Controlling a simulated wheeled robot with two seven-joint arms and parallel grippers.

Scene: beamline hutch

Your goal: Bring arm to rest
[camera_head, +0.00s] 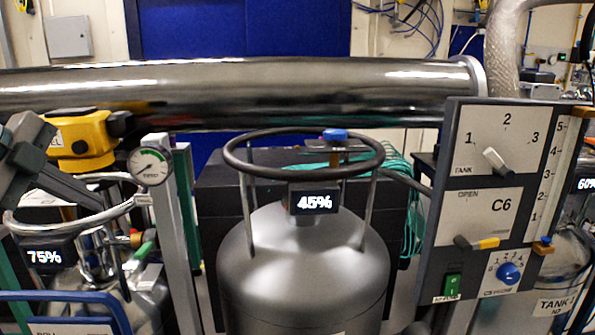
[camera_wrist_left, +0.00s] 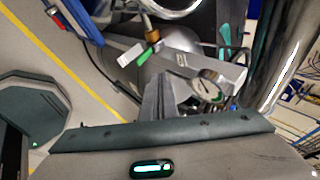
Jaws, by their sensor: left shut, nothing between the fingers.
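My left gripper (camera_head: 112,202) comes in from the left edge in the head view, in front of the left tank (camera_head: 150,290) with the 75% display. In the left wrist view its two grey fingers (camera_wrist_left: 158,82) lie together, shut with nothing between them. Beyond them are a round gauge (camera_wrist_left: 208,86), a grey post and a green-handled valve (camera_wrist_left: 138,54). Whether the gripper touches the tank's ring cannot be told. My right gripper is out of view.
A grey tank (camera_head: 300,270) with a 45% display stands in the middle. A control panel (camera_head: 485,225) with knobs stands right. A shiny pipe (camera_head: 250,92) crosses behind. A yellow device (camera_head: 82,140) sits by the left arm. A yellow floor line (camera_wrist_left: 55,55) shows in the wrist view.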

